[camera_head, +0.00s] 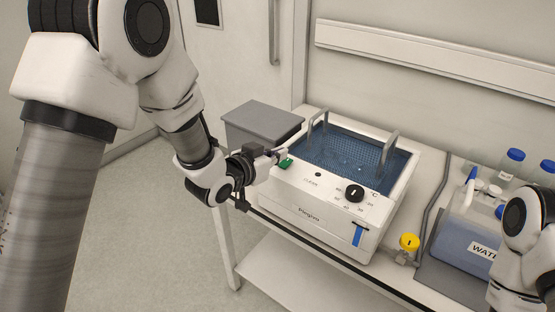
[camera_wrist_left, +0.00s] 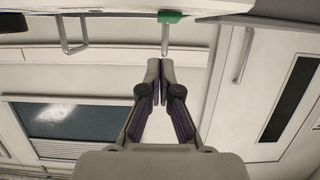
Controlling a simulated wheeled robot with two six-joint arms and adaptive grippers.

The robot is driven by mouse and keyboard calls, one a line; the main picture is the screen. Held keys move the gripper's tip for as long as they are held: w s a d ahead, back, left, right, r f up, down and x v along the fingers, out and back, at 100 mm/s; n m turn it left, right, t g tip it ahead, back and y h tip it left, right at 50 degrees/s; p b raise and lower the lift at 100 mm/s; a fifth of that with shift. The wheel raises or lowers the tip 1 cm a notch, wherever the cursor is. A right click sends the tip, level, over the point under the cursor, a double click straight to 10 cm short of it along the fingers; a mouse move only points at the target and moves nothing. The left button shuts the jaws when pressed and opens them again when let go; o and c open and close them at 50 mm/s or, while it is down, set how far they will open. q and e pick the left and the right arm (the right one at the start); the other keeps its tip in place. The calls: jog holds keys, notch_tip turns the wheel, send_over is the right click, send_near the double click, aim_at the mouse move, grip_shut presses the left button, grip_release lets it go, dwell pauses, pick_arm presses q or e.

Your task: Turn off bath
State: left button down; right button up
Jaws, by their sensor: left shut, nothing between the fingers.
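The bath (camera_head: 325,228) is a white box on the bench, with a blue water-filled basin (camera_head: 355,155) and two metal handles. Its front panel has a black dial (camera_head: 355,193) and a green switch (camera_head: 285,164) at the left end. My left gripper (camera_head: 279,154) is shut and empty, its tips right by the green switch; I cannot tell whether they touch it. In the left wrist view the bath is upside down at the top edge, with the green switch (camera_wrist_left: 170,16) beyond the closed fingertips (camera_wrist_left: 160,64). My right gripper is not in view; only part of my right arm shows at the lower right.
A grey box (camera_head: 262,122) stands left of the bath, behind my left gripper. A yellow knob (camera_head: 409,242) and a water container (camera_head: 470,235) stand to the right, with blue-capped bottles (camera_head: 510,160) behind. The floor at left is clear.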

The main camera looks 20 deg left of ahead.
pick_arm(q)
jog(key=f+b+v, duration=0.1)
jog(key=b+v, duration=0.2)
jog(key=v, duration=0.8)
jog(key=s+f+n+g+y, duration=0.1)
jog(key=s+f+g, duration=0.25)
jog(key=f, duration=0.75)
jog(key=s+f+g+y, duration=0.1)
jog(key=s+f+g, duration=0.3)
jog(key=f, duration=0.8)
jog(key=s+a+f+n+g+y, duration=0.1)
jog(key=s+a+f+g, duration=0.1)
jog(key=s+f, duration=0.5)
jog(key=s+a+f+n+g+y+p, duration=0.1)
jog(key=s+f+g, duration=0.3)
jog(key=s, duration=0.9)
notch_tip(320, 180, down, 3)
jog(key=shift+a+f+n+y, duration=0.15)
jog(key=shift+a+n+y, duration=0.35)
jog(key=shift+n, duration=0.2)
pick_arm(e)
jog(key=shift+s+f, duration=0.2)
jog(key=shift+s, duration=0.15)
pick_arm(q)
jog(key=shift+g, duration=0.25)
